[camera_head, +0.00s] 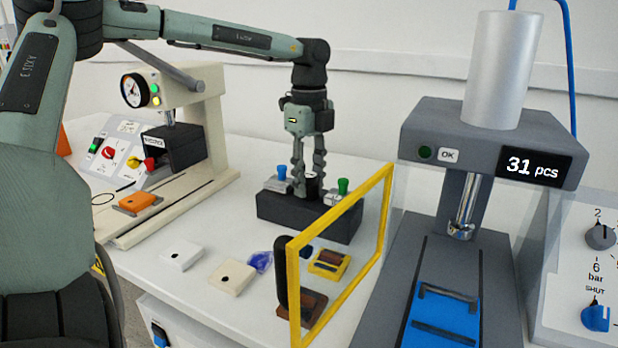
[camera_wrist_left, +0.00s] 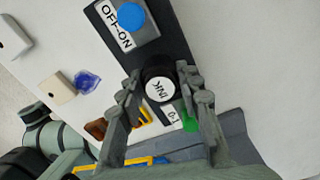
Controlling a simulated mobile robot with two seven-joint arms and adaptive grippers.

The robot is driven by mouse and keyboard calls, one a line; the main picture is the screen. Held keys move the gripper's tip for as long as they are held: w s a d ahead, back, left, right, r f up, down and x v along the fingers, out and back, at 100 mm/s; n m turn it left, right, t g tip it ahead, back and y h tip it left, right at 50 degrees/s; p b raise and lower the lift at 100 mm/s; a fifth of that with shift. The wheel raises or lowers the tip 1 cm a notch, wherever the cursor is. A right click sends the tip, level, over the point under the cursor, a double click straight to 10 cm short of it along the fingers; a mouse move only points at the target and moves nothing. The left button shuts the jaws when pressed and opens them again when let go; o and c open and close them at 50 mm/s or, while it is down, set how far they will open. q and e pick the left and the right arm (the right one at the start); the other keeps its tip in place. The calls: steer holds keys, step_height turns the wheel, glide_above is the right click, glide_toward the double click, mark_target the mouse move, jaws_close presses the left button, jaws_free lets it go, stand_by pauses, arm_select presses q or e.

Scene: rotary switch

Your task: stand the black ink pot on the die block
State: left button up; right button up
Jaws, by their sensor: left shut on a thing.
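The ink pot (camera_wrist_left: 159,84) is black with a white top marked INK. My left gripper (camera_wrist_left: 162,92) is shut on it, one finger on each side. In the head view my left gripper (camera_head: 309,178) points down at the long black block (camera_head: 300,214), with the dark pot (camera_head: 312,187) between its fingertips. The pot is between the blue-knobbed switch (camera_head: 281,175) and the green-knobbed switch (camera_head: 342,188). I cannot tell whether it touches the black block. No thing is labelled as the die block, so I cannot tell which it is. My right gripper is not in view.
A yellow frame (camera_head: 342,252) stands upright in front of the black block. A press (camera_head: 487,140) with a blue bed is at right, another press (camera_head: 195,108) at left. White blocks (camera_head: 181,254), a blue lump (camera_head: 260,262) and a yellow block (camera_head: 329,263) lie on the table.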

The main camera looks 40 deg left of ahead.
mark_target(309, 174)
arm_select(q)
steer(key=shift+f, duration=0.1)
steer(key=o, duration=1.2)
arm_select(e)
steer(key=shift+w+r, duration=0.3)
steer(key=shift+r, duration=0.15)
arm_select(q)
steer(key=shift+r, duration=0.35)
step_height(309, 174, up, 3)
steer(key=shift+r, duration=4.3)
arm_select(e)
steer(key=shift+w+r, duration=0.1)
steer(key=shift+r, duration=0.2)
